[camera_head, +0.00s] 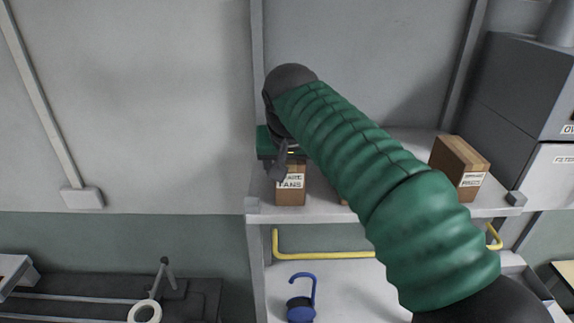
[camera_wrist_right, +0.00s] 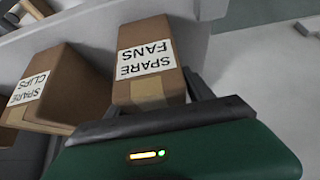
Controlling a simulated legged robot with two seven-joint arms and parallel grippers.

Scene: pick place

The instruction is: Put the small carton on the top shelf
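The small carton is a brown box with a white label reading "SPARE FANS" (camera_head: 291,186), at the left front of the top shelf (camera_head: 400,207). It fills the middle of the right wrist view (camera_wrist_right: 150,62). My right gripper (camera_head: 283,160) reaches over the shelf from above. Its fingers (camera_wrist_right: 160,102) lie along both sides of the carton and appear closed on it. In the head view the carton's base is at shelf level; whether it bears on the shelf is hard to tell. My left gripper is not in view.
A "SPARE CLIPS" carton (camera_wrist_right: 55,92) stands close beside it, mostly hidden behind my arm in the head view. Another carton (camera_head: 459,166) stands at the shelf's right. A yellow rail (camera_head: 320,255) runs below the shelf; a blue hooked object (camera_head: 301,308) is lower.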

